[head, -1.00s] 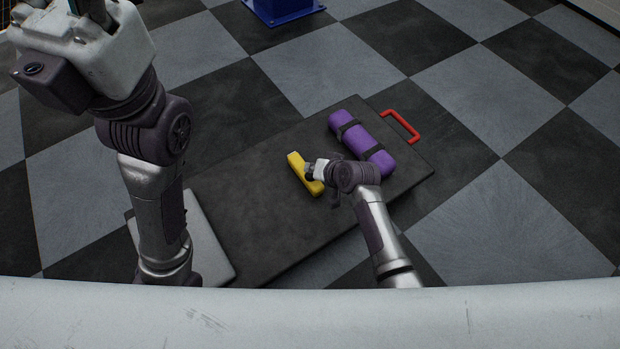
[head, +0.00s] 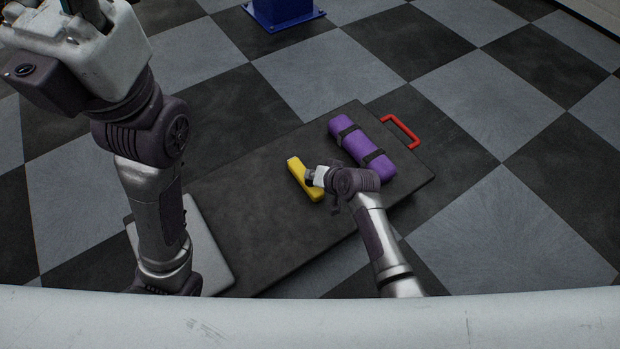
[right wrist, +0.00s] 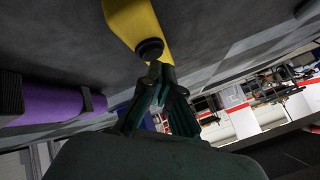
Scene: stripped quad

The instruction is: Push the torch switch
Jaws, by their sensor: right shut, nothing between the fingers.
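The torch is a yellow, elongated body (head: 301,178) lying on the dark board. In the right wrist view its yellow body (right wrist: 137,18) carries a round black knob-like part (right wrist: 150,48), which looks like the switch. My right gripper (head: 309,178) is at the torch's right side in the head view. In the right wrist view its shut, empty fingertips (right wrist: 160,68) are right by the black part; I cannot tell whether they touch it. My left gripper (head: 86,10) is cut off by the top left edge, far from the torch, and its opening is unclear.
A purple roll with black straps (head: 358,146) lies on the dark board (head: 250,215), right of the torch and close to my right arm. A red handle (head: 402,131) is at the board's right end. A blue base (head: 285,12) stands on the checkered floor behind.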

